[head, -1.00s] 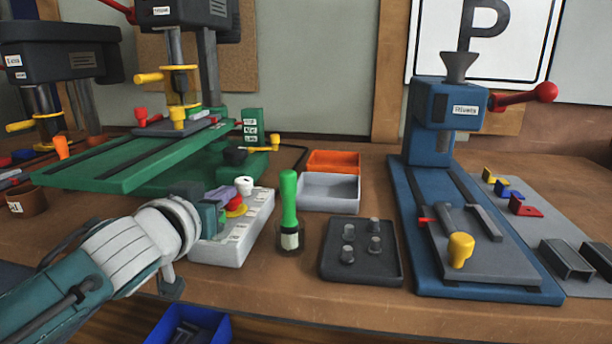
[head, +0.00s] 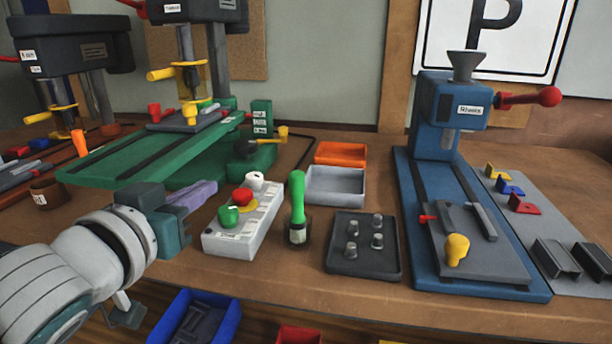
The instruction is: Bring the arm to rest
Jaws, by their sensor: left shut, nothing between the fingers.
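My left arm comes in from the lower left in the head view. Its gripper (head: 203,190) is shut and empty, with purple-grey fingers pointing right. It is to the left of the white control box (head: 242,236), apart from it in the picture. The box carries a green button (head: 228,217), a red button (head: 242,196) on a yellow base and a white knob (head: 255,181). My right gripper is out of view.
A green-handled tool (head: 297,200) stands right of the box. Beyond are a black tray (head: 338,264) with several pegs, a grey bin (head: 335,198), an orange bin (head: 341,153) and a blue press (head: 447,116). A green drill press (head: 130,160) stands behind my arm. A blue bin (head: 229,322) is below the table edge.

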